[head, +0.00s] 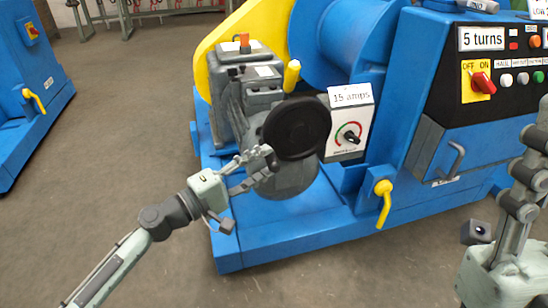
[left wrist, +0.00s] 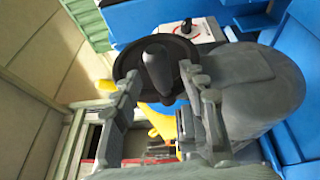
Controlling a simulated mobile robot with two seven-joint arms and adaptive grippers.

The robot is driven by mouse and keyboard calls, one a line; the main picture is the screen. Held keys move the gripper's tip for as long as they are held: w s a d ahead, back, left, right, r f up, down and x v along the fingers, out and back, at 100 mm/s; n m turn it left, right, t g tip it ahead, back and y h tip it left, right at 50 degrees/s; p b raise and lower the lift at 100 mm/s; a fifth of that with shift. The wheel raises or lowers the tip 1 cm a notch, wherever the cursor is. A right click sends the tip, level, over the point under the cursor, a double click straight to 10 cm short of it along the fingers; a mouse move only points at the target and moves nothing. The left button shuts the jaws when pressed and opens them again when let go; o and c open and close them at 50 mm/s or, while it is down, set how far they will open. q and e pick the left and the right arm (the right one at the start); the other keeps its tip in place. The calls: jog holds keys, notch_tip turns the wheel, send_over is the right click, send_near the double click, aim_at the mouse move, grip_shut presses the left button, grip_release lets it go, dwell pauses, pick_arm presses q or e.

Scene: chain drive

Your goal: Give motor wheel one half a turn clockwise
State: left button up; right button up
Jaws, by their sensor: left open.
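The motor wheel, a black round disc (head: 297,127), is on the front of the grey motor (head: 262,98). In the left wrist view the wheel (left wrist: 130,58) faces me, with a dark grey handle (left wrist: 155,68) standing out from it. My left gripper (head: 262,160) is at the wheel's lower left edge in the head view. In the left wrist view its fingers (left wrist: 158,82) are open, one on each side of the handle; I cannot tell whether they touch it. My right gripper (head: 530,155) is at the right edge, partly cut off, away from the wheel.
A white box labelled "15 amps" (head: 350,115) with a dial stands right of the wheel. A yellow lever (head: 292,75) rises just above the wheel. A yellow crank handle (head: 384,203) and a blue control cabinet (head: 425,70) are further right. Bare floor (head: 110,140) lies left.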

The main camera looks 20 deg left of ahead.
aim_at(272, 159)
pick_arm(q)
jog(key=shift+x, duration=1.55)
jog(key=shift+s, duration=0.1)
jog(key=shift+c, duration=0.6)
grip_shut()
